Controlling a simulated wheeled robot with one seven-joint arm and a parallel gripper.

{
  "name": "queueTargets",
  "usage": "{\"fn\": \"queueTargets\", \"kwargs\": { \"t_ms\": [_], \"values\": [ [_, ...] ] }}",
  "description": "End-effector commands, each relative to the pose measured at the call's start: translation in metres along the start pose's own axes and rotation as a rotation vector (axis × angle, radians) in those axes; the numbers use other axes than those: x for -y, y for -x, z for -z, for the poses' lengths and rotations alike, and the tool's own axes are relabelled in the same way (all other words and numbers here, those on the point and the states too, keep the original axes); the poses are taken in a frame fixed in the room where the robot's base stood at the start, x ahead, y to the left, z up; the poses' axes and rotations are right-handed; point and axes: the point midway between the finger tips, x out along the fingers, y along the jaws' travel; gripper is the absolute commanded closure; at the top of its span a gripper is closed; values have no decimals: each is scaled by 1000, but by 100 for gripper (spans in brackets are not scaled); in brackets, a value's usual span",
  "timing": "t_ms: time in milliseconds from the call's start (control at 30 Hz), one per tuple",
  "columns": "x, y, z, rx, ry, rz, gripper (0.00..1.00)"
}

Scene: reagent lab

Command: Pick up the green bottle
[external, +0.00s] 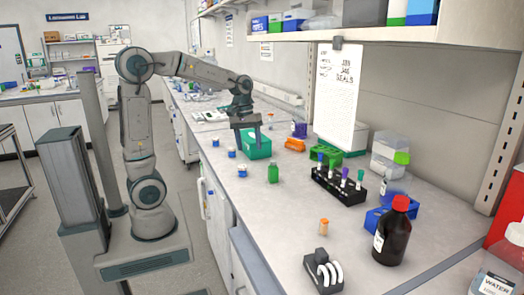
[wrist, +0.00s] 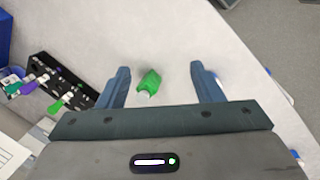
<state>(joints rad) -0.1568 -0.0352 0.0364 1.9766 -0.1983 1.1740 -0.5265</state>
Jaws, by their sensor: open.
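My gripper (external: 256,128) is above the bench and points downward, over the green box behind the bottle. In the wrist view my gripper (wrist: 160,80) has its fingers wide apart with nothing held. The bottle and the fingers look apart.
A green box (external: 258,150) stands behind the bottle. A black rack (external: 338,190) with several tubes stands to its right. Several blue-and-white caps (external: 242,171) lie at its left. A dark brown bottle (external: 391,235) stands at the front right. The bench (external: 265,205) before the bottle is clear.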

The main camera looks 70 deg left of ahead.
Motion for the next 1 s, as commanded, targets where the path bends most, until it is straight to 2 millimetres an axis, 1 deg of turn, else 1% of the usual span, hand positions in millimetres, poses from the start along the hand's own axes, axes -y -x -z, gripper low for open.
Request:
{"fn": "queueTargets", "kwargs": {
  "t_ms": [33, 200, 300, 400, 500, 600, 667, 767, 900, 1000],
  "values": [
    [-6, -1, 18, 27, 80, -1, 40],
    [-23, -5, 71, 120, 354, -9, 40],
    [-29, -10, 99, 168, 492, -7, 40],
    [-32, -16, 120, 206, 597, -4, 40],
    [-33, -19, 133, 230, 665, -2, 40],
    [-34, -22, 138, 243, 698, 1, 40],
    [-35, -27, 138, 247, 704, 2, 40],
    [-36, -43, 134, 248, 706, 4, 40],
    [-38, -71, 127, 248, 704, 4, 40],
    [-40, -87, 123, 248, 702, 3, 40]
  ]
}}
